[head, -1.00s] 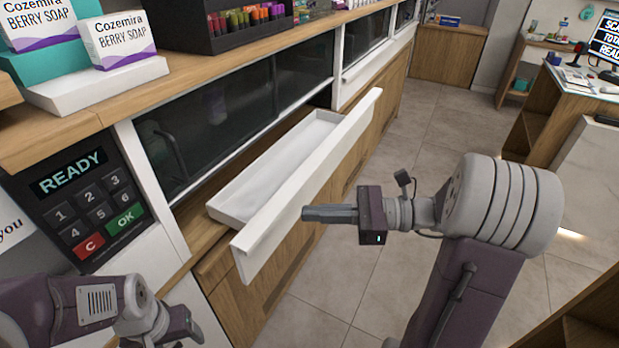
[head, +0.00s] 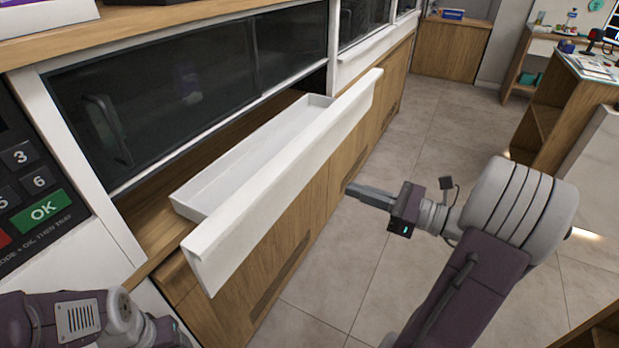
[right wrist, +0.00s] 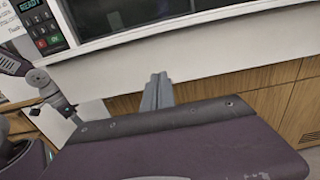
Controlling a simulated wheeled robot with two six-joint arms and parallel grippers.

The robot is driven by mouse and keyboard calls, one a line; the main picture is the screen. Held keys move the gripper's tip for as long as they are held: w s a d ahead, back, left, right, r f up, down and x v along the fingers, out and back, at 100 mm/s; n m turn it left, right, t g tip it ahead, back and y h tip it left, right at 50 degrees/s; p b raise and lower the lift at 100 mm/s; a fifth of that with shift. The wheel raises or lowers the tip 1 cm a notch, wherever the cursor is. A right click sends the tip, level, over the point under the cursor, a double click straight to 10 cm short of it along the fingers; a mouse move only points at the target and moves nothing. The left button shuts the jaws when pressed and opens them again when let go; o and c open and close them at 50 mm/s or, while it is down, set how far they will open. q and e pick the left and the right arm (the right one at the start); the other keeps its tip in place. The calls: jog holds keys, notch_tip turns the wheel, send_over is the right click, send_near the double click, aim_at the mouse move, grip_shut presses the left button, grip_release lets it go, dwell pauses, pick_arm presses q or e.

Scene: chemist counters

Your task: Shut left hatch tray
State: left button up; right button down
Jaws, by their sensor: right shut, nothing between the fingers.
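The left hatch tray is a long white drawer with a tall white front panel (head: 285,185), standing pulled out from under the dark glass hatch. Its shallow interior is empty. The white panel also fills the middle of the right wrist view (right wrist: 225,62). My right gripper (head: 352,190) is shut and empty, out in front of the panel toward its far half, with a visible gap in the head view. Its fingers also show in the right wrist view (right wrist: 158,82) in front of the panel. My left gripper (head: 170,335) is at the bottom left, partly cut off; its fingers are unclear.
A keypad (head: 30,195) with a green OK key is left of the hatch. Dark sliding glass (head: 160,85) stands behind the tray, above wooden cabinet fronts (head: 270,260). Another hatch with a white front (head: 375,45) lies farther along. Tiled floor (head: 420,130) is clear on the right.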

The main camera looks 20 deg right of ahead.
aim_at(297, 171)
jog(key=b+x, duration=0.1)
jog(key=x, duration=1)
jog(key=shift+w+a+b, duration=0.25)
jog(key=shift+a+b, duration=0.05)
jog(key=shift+a, duration=0.05)
jog(key=shift+w, duration=0.1)
jog(key=x, duration=1.7)
jog(key=shift+w+a+f, duration=0.1)
jog(key=shift+a, duration=0.15)
jog(key=shift+r, duration=0.3)
jog(key=shift+w, duration=0.1)
